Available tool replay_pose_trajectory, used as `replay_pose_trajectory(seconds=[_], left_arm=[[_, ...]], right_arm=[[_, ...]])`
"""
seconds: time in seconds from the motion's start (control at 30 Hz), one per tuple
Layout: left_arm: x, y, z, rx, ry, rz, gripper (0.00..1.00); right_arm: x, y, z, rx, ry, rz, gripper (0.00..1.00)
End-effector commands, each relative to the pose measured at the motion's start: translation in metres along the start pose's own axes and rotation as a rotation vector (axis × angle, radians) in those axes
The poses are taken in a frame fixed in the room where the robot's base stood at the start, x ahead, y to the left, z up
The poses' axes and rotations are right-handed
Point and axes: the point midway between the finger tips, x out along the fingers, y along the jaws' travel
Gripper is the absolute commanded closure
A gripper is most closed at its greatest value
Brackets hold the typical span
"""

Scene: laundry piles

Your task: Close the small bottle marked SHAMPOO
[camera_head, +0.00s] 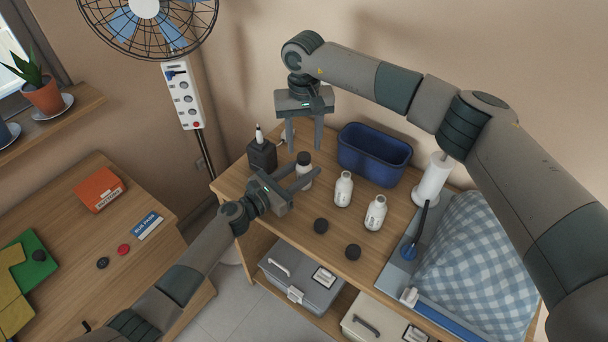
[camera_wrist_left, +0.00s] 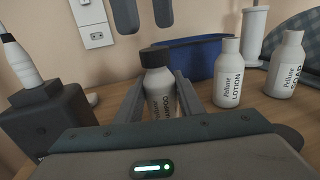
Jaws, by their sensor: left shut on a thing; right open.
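The small white shampoo bottle (camera_head: 304,178) stands upright on the wooden table, with a black cap (camera_head: 304,158) on its top. In the left wrist view its label (camera_wrist_left: 163,105) is partly visible, and the cap (camera_wrist_left: 156,57) sits over the neck; I cannot tell whether it is tight. My left gripper (camera_head: 301,174) is shut on the bottle's body, one finger on each side. My right gripper (camera_head: 304,146) points down just above and behind the cap, its fingers apart and empty. Its fingertips also show at the top of the left wrist view (camera_wrist_left: 144,14).
Uncapped lotion (camera_head: 343,189) and soap (camera_head: 375,213) bottles stand to the right. Two loose black caps (camera_head: 321,226) (camera_head: 353,252) lie in front. A blue bin (camera_head: 374,153) stands behind, a dark box with a white-tipped bottle (camera_head: 262,153) at left, and a paper roll (camera_head: 432,180) at right.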

Motion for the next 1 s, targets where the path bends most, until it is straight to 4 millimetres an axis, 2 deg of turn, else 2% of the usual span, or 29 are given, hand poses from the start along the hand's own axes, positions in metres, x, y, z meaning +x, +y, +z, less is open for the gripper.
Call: replay_pose_trajectory(seconds=[0.1,0.3,0.7,0.87,0.9,1.0], left_arm=[[0.0,0.0,0.0,0.0,0.0,0.0,1.0],[0.0,0.0,0.0,0.0,0.0,0.0,1.0],[0.0,0.0,0.0,0.0,0.0,0.0,1.0],[0.0,0.0,0.0,0.0,0.0,0.0,1.0],[0.0,0.0,0.0,0.0,0.0,0.0,1.0],[0.0,0.0,0.0,0.0,0.0,0.0,1.0]], right_arm=[[0.016,0.0,0.001,0.0,-0.002,0.0,0.57],[0.034,0.0,0.0,0.0,0.0,0.0,0.57],[0.04,0.0,0.0,0.0,0.0,0.0,0.57],[0.04,0.0,0.0,0.0,0.0,0.001,0.95],[0.04,0.0,0.0,0.0,0.0,0.001,1.0],[0.039,0.0,0.0,0.0,0.0,0.001,1.0]])
